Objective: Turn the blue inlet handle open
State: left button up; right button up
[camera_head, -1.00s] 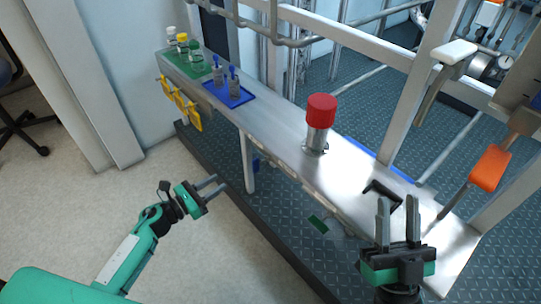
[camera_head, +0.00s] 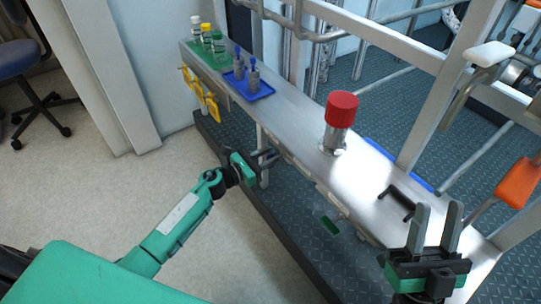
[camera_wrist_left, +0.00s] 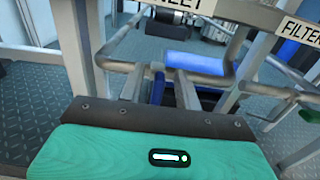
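A blue upright part (camera_wrist_left: 158,88) shows between the fingers. I cannot tell whether the fingers touch the handle. My left gripper (camera_head: 270,159) is open, with its fingers apart, at the front edge of the metal shelf in the head view. The handle cannot be made out in the head view. My right gripper (camera_head: 436,228) is open and empty above the near right end of the shelf.
The metal shelf (camera_head: 290,115) bears a red-topped cylinder (camera_head: 341,110), a black handle (camera_head: 397,198), a green tray (camera_head: 212,62) and a blue tray (camera_head: 262,90). Orange-handled equipment (camera_head: 518,183) stands at right.

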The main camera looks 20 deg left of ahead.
pick_arm(q)
jog(key=shift+w+d, duration=0.4)
jog(key=shift+w, duration=0.15)
grip_shut()
